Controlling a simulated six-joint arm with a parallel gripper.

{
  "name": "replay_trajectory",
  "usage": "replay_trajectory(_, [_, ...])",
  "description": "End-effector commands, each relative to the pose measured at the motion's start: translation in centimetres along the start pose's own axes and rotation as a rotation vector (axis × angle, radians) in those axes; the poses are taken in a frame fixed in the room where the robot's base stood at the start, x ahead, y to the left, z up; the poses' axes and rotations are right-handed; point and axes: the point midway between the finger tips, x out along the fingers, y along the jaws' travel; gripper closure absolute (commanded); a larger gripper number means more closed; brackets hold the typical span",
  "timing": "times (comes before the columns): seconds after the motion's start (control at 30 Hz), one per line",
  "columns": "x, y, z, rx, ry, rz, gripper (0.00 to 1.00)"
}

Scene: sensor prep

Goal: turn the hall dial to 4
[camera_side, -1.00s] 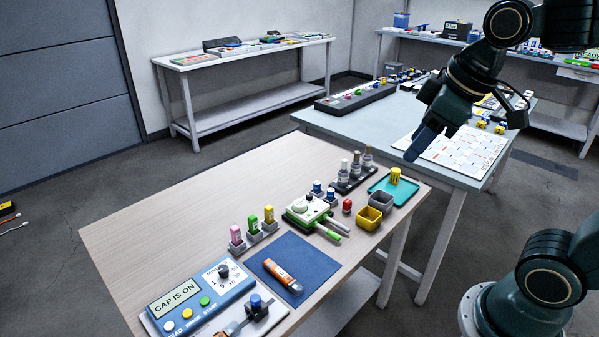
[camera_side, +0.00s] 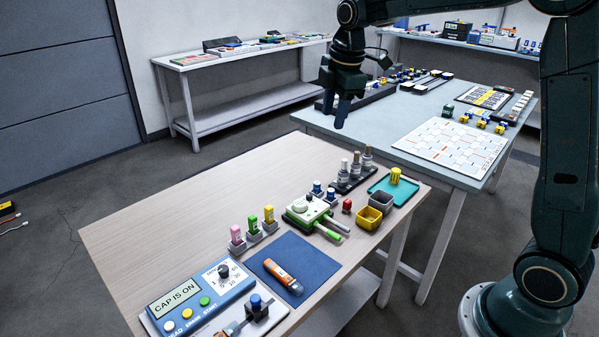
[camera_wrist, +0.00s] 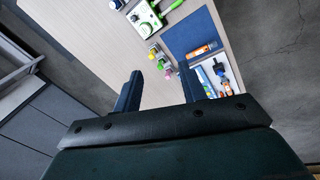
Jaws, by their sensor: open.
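A blue console (camera_side: 205,295) stands at the near left of the wooden table, with a screen reading "CAP IS ON". It has a black dial (camera_side: 223,271) on a white scale marked 1, 5 and 10; the pointer is too small to read. A green and white unit (camera_side: 308,210) with a round pale knob (camera_side: 300,204) stands further back and also shows in the wrist view (camera_wrist: 145,18). No label tells which is the hall dial.
A blue mat (camera_side: 310,258) with an orange device (camera_side: 282,274) lies beside the console. Pink, green and yellow bottles (camera_side: 253,224), a yellow bin (camera_side: 369,218) and a teal tray (camera_side: 404,192) stand nearby. The table's left part is bare.

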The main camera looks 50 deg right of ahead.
Motion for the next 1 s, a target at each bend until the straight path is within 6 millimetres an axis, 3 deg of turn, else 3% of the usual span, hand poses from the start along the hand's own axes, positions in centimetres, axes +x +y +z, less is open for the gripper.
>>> replay_trajectory(0.2, [4.3,4.0,0.2,-0.19,-0.012,-0.05,0.58])
replay_trajectory(0.5, [10.9,8.3,1.0,-0.456,-0.009,-0.118,0.58])
replay_trajectory(0.8, [18.1,11.0,2.3,-0.706,0.014,-0.18,0.58])
replay_trajectory(1.0, [20.9,11.7,2.9,-0.805,0.028,-0.203,0.58])
